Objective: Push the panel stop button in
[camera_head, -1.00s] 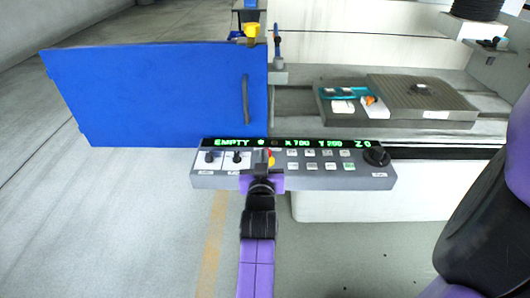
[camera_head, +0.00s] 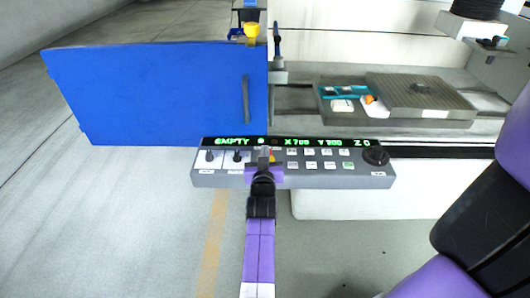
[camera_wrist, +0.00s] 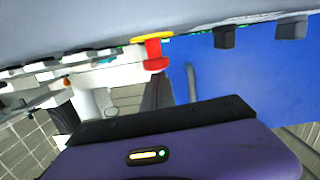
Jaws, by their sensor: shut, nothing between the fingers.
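The panel stop button is red with a yellow collar and shows in the wrist view (camera_wrist: 154,58), standing out from the grey panel, which fills the top of that view. In the head view only a small red-orange bit of the button (camera_head: 271,156) shows beside my gripper; the rest is hidden. The control panel (camera_head: 325,181) carries switches, small keys, a black knob and a lit green display. My gripper (camera_head: 264,160) is shut and empty, over the panel's left-centre part at the button. I cannot tell whether it touches the button.
A blue door (camera_head: 160,95) with a handle stands behind the panel's left. Two black switches (camera_head: 237,157) sit left of my gripper.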

